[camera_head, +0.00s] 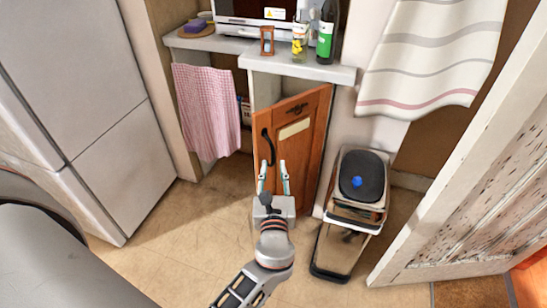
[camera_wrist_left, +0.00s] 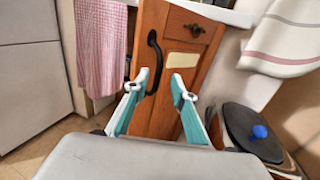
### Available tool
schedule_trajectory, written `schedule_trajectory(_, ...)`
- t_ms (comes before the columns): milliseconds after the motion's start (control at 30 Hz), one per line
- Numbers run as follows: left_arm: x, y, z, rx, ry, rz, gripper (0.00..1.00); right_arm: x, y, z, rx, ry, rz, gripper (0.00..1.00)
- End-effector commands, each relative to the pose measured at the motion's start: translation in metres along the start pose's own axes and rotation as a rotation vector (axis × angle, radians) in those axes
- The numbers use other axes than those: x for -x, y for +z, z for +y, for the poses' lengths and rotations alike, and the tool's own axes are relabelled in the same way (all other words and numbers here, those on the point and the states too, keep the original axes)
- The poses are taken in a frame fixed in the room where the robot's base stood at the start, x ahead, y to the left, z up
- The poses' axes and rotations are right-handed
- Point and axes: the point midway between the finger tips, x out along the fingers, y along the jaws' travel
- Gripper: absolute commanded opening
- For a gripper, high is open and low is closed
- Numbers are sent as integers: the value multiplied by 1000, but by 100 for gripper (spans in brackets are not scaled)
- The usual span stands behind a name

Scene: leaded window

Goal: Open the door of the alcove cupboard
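The cupboard's orange-brown wooden door (camera_head: 307,133) sits under the grey counter and has a pale label plate. Its top edge slants away from the counter front, with the left edge swung outward, so it looks partly open. The black curved handle (camera_head: 267,147) is on the door's left side; it also shows in the wrist view (camera_wrist_left: 154,58). My left gripper (camera_head: 273,168) is open and empty in front of the door, just below the handle in the picture. In the wrist view its fingertips (camera_wrist_left: 161,82) are apart, with the handle above and between them; contact cannot be told. My right gripper is not in view.
A pedal bin (camera_head: 350,205) with a black lid stands right of the door. A pink checked cloth (camera_head: 207,110) hangs left. A bottle (camera_head: 326,35) and small items stand on the counter (camera_head: 300,68). A white fridge (camera_head: 85,110) stands left. Floor before the door is clear.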

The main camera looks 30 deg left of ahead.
Motion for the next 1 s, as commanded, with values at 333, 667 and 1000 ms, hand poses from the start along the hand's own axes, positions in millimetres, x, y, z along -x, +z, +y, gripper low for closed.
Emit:
schedule_trajectory(333, 45, 0, 0, -1, 1, 0, 25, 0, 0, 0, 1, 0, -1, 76)
schedule_trajectory(667, 48, 0, 0, 0, 1, -1, 23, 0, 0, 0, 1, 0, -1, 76)
schedule_trajectory(1000, 58, -3, 10, 414, -53, 156, 0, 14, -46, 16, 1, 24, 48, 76)
